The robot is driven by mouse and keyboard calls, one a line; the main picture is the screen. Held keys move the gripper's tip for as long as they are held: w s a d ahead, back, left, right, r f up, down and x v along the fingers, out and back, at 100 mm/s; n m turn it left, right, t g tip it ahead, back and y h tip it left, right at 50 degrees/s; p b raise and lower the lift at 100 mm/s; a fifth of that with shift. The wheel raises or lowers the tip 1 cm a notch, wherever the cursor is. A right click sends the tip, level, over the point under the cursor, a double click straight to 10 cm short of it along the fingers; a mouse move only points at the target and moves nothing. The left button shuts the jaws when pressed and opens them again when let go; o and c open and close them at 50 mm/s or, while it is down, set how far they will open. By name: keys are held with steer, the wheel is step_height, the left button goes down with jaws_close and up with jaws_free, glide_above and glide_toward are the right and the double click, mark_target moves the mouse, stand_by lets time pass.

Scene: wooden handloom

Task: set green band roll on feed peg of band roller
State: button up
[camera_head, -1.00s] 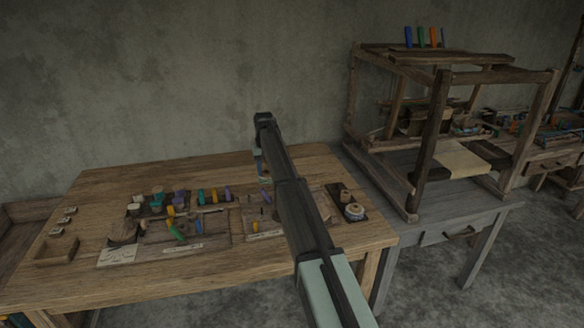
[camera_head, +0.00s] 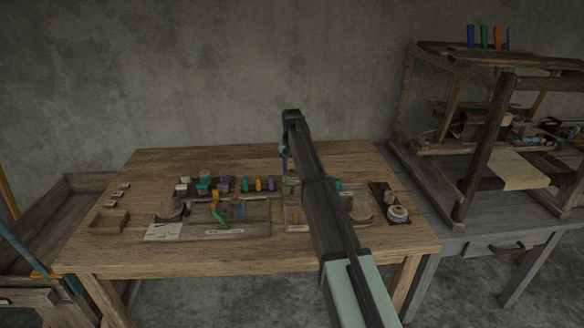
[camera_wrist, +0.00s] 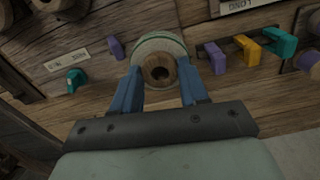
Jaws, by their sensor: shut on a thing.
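The green band roll (camera_wrist: 162,42) shows in the wrist view as a round roll with a pale green rim and a brown wooden core with a dark hole. The blue fingers of my gripper (camera_wrist: 160,82) are shut on it from both sides. In the head view, my gripper (camera_head: 285,162) is over the middle of the workbench, largely hidden by my arm. The roll is too small and covered there to make out clearly. I cannot surely tell which fixture is the band roller; its feed peg is not identifiable.
The wooden workbench (camera_head: 150,250) carries boards with several coloured pieces, including a green handle (camera_head: 217,212). A small wooden tray (camera_head: 108,222) lies left, and a pale round spool (camera_head: 397,214) lies right. A wooden loom (camera_head: 480,150) stands on the grey table at right. The bench's front strip is clear.

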mark_target(292, 188)
steer(key=shift+f, duration=2.7)
steer(key=shift+f, duration=0.7)
steer(key=o, duration=1.3)
steer(key=shift+r, duration=0.15)
steer(key=shift+r, duration=3.4)
